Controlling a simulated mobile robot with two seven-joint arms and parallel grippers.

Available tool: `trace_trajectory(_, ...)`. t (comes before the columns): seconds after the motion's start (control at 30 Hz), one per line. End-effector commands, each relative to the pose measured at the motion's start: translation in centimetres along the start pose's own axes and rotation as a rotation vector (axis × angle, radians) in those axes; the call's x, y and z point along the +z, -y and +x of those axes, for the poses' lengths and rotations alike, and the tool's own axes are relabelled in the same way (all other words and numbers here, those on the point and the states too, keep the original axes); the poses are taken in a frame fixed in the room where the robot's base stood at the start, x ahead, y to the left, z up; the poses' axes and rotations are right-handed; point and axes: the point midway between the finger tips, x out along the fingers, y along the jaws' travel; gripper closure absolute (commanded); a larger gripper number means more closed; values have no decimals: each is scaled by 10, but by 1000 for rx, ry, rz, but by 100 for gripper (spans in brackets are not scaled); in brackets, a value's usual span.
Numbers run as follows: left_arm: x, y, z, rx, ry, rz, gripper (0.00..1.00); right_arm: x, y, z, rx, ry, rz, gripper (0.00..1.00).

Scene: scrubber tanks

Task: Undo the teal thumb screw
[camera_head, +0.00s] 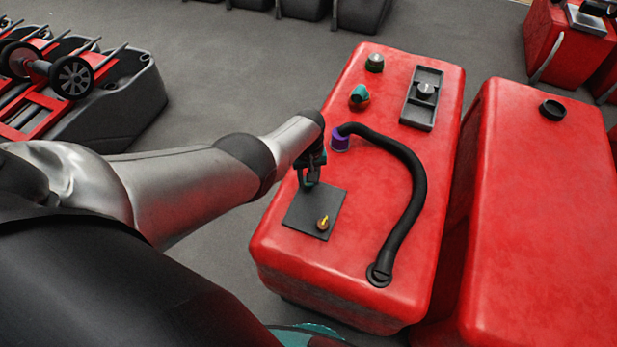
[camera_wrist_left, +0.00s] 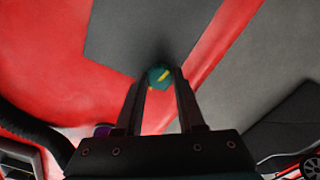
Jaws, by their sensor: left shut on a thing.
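My left gripper (camera_head: 309,183) is over the upper-left part of a dark grey square plate (camera_head: 305,213) on top of the red tank. In the left wrist view, the fingers (camera_wrist_left: 162,76) are shut on the teal thumb screw (camera_wrist_left: 156,74), which shows between the fingertips with a yellow mark on it. The gripper mostly hides this screw in the head view. A yellow thumb screw (camera_head: 323,222) stands at the plate's lower-right corner, apart from the gripper. My right gripper is not in view.
A black hose (camera_head: 412,190) with a purple collar (camera_head: 340,140) curves over the tank to the right of my gripper. A second red tank (camera_head: 545,200) stands to the right.

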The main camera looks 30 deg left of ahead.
Motion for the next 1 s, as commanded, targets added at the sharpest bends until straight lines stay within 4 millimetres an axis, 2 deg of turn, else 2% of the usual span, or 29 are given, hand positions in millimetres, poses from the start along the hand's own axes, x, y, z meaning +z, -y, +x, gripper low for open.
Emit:
trace_trajectory(0.03,6,2,5,-4,12,-3,100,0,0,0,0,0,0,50)
trace_trajectory(0.37,6,2,5,-4,13,-3,100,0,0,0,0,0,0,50)
trace_trajectory(0.4,6,2,5,-4,13,-3,59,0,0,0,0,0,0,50)
trace_trajectory(0.6,4,1,3,-2,7,-2,36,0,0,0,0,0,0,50)
trace_trajectory(0.67,3,1,2,-2,6,-2,31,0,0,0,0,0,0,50)
trace_trajectory(1.0,1,1,-3,-1,3,-2,31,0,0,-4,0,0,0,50)
